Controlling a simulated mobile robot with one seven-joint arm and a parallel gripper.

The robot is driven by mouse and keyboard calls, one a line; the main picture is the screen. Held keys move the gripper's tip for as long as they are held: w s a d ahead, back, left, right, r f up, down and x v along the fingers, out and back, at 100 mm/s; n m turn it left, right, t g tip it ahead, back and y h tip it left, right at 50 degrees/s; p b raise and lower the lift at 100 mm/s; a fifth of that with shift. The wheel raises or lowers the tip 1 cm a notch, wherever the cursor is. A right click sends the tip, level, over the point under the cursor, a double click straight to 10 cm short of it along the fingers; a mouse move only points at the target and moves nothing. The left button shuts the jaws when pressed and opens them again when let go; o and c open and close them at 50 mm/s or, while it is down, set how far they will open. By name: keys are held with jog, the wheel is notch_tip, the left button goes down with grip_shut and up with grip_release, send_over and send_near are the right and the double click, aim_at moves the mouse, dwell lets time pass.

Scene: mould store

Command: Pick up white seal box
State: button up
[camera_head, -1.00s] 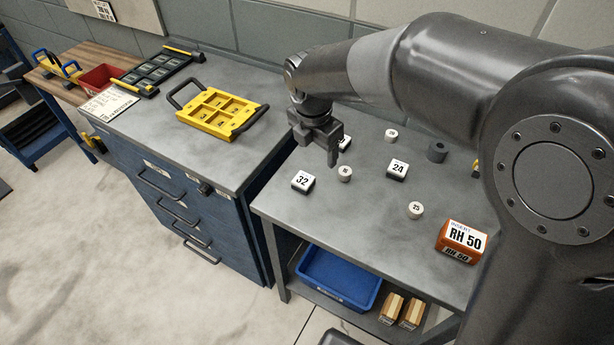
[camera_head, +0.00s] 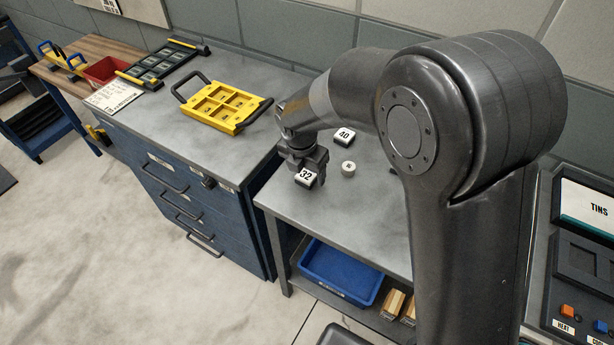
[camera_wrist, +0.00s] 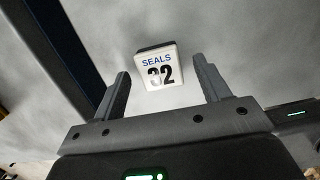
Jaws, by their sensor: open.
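A white seal box marked "SEALS 32" (camera_wrist: 159,66) lies on the grey bench top, between and just beyond my fingertips in the wrist view. It also shows in the head view (camera_head: 306,179), partly covered by my gripper (camera_head: 308,165). My gripper is open in the wrist view (camera_wrist: 164,84), with one finger to each side of the box. The wrist view does not show the fingers touching it. A second white-topped box marked "40" (camera_head: 344,136) sits farther back on the same bench.
A small round white piece (camera_head: 348,169) stands right of the gripper. A yellow tray with black handles (camera_head: 243,126) lies on the blue drawer cabinet to the left. A blue bin (camera_head: 341,275) is on the lower shelf. My arm hides the bench's right side.

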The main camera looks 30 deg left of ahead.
jog(key=shift+w+f, duration=0.1)
jog(key=shift+f, duration=0.4)
jog(key=c, duration=1.1)
